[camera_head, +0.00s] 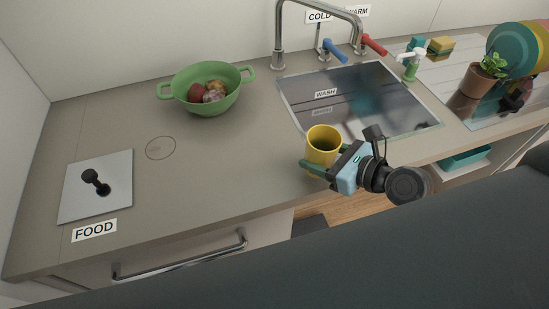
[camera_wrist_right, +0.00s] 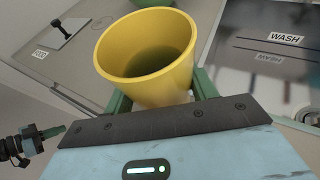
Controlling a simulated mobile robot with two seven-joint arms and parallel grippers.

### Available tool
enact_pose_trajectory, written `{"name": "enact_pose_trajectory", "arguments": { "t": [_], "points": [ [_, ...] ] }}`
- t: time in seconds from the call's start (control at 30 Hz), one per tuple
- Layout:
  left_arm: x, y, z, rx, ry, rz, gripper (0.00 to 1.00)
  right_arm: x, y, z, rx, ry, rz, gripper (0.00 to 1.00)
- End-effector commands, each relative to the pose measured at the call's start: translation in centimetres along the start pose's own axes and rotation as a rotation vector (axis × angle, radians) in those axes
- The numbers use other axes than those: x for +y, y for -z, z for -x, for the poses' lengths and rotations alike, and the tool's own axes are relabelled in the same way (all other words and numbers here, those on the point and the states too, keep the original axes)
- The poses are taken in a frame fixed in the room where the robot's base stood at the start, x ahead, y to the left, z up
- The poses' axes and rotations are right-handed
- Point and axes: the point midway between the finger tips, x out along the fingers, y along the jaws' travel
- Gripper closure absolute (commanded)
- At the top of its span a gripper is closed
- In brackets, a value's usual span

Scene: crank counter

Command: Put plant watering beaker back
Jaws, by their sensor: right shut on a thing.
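A yellow beaker (camera_head: 323,145) is in my right gripper (camera_head: 318,169), above the counter's front edge beside the sink. In the right wrist view the beaker (camera_wrist_right: 148,55) is close up, with its open top towards the camera and slightly tilted. The right gripper's green fingers (camera_wrist_right: 160,100) are on both sides of it. The inside of the beaker looks dark, and I cannot tell whether it holds water. A potted plant (camera_head: 477,79) in a brown pot stands at the right, by the dish area. A faint ring mark (camera_head: 160,148) is on the counter at the left.
A green colander (camera_head: 207,104) with food stands at the back. A metal plate (camera_head: 70,206) with a black crank is at the left, by the FOOD label (camera_head: 94,231). The sink (camera_head: 398,122) lies right of the beaker. The counter around the ring is clear.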

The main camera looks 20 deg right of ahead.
Motion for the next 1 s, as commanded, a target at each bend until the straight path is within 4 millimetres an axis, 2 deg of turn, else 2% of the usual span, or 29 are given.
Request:
{"name": "enact_pose_trajectory", "arguments": {
  "t": [0.17,0.6,0.8,1.0],
  "points": [
    [0.2,-1.0,-0.1,-0.019,-0.003,0.004,1.0,0.9,0.2,1.1,0.004,-0.148,0.069,0.73],
    [0.7,-2.4,-0.2,-0.044,-0.009,0.022,1.0,3.9,0.3,5.4,0.025,-0.539,0.2,0.73],
    [0.8,-2.6,-0.2,-0.048,-0.01,0.023,1.0,4.3,0.2,6.3,0.028,-0.6,0.217,0.73],
    [0.8,-2.6,-0.2,-0.047,-0.01,0.022,1.0,4.3,0.0,6.2,0.026,-0.606,0.218,0.73]
  ]
}}
